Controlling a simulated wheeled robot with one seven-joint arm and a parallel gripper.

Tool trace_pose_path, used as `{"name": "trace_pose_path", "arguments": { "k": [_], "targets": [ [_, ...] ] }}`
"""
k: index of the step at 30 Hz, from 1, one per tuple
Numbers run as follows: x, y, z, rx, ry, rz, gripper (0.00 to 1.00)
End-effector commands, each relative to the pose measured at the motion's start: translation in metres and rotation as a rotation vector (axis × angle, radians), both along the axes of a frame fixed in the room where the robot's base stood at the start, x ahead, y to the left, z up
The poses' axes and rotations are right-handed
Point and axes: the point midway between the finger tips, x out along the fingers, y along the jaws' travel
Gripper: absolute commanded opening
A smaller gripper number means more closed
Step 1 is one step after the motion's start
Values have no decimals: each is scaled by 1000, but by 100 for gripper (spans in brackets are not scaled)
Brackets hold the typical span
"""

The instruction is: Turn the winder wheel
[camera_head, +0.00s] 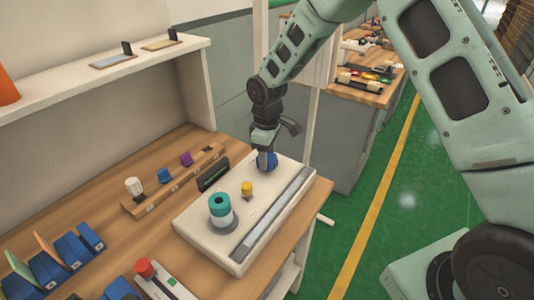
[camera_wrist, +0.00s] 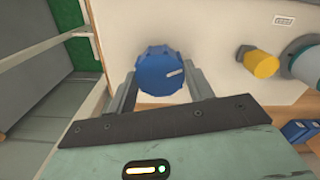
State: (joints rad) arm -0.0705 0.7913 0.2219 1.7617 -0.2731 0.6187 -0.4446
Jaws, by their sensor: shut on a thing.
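The winder wheel (camera_wrist: 161,72) is a blue ridged knob with a small white mark on its face, pointing to the right in the wrist view. It sits at the far end of a pale winder board (camera_head: 194,222) on the wooden bench. In the head view the wheel (camera_head: 266,161) is partly hidden under my gripper (camera_head: 266,152). My gripper (camera_wrist: 160,85) is shut on the wheel, with one finger at each side of it. A yellow knob (camera_head: 247,188) and a teal spool (camera_head: 220,204) stand on the same board.
A wooden rack (camera_head: 150,203) with small coloured pieces lies left of the board. Blue bins (camera_head: 70,252) and a red-topped device (camera_head: 145,269) are at the front left. A white post (camera_head: 312,110) rises behind my gripper. Green floor (camera_head: 390,210) is open to the right.

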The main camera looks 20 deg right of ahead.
Motion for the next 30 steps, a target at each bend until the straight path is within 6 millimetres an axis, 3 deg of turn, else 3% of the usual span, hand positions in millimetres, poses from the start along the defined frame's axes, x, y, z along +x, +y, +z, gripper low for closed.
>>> {"name": "trace_pose_path", "arguments": {
  "k": [15,30],
  "targets": [
    [1,0,3,0,-3,459,29],
    [2,-1,1,-1,-3,677,29]
  ]
}}
